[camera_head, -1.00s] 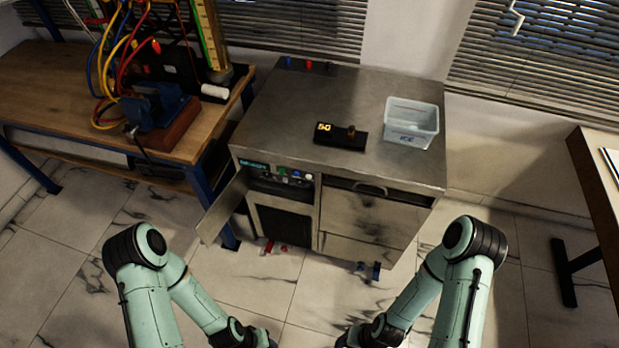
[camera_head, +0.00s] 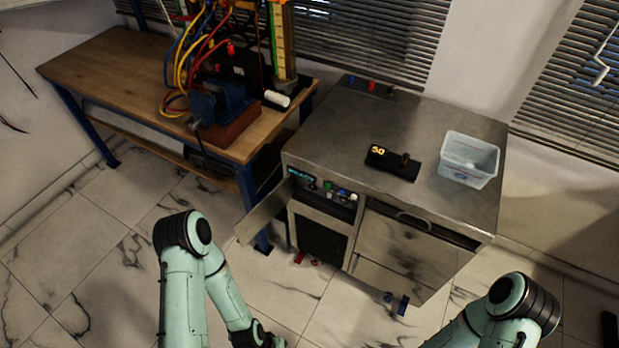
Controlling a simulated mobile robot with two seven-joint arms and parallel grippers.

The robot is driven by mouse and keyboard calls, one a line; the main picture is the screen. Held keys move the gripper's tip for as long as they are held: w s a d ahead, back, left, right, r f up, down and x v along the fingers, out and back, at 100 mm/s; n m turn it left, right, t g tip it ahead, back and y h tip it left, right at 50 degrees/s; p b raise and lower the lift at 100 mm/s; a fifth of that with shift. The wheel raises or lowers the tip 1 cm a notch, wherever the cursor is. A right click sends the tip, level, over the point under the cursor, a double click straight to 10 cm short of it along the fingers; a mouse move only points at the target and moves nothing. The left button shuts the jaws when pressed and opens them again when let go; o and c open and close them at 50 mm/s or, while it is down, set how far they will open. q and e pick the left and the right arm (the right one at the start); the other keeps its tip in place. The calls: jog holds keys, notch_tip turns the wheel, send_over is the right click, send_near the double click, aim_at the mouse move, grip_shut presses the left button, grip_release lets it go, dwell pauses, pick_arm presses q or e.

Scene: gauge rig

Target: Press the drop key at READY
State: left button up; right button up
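The steel cabinet (camera_head: 345,125) stands right of centre. Its recessed control panel, behind an open door flap (camera_head: 263,213), has a small teal lit display (camera_head: 301,176) whose text looks like READY, though it is tiny. Small keys sit beside it, including a green key (camera_head: 328,185) and a blue key (camera_head: 343,191); I cannot read labels or tell which is the drop key. My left arm's wrist shows at the bottom edge, in front of and below the cabinet; its fingers are out of frame. My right arm is at the bottom right, its gripper out of frame.
A black unit reading 50 (camera_head: 392,163) and a clear plastic bin (camera_head: 468,160) stand on the cabinet top. A wooden bench (camera_head: 130,85) with a vise (camera_head: 218,104) and hoses is at left. Red and blue fittings are low at the cabinet's front. The tiled floor before it is open.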

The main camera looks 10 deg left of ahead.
jog(key=shift+c, duration=0.3)
grip_shut()
dwell(1.4)
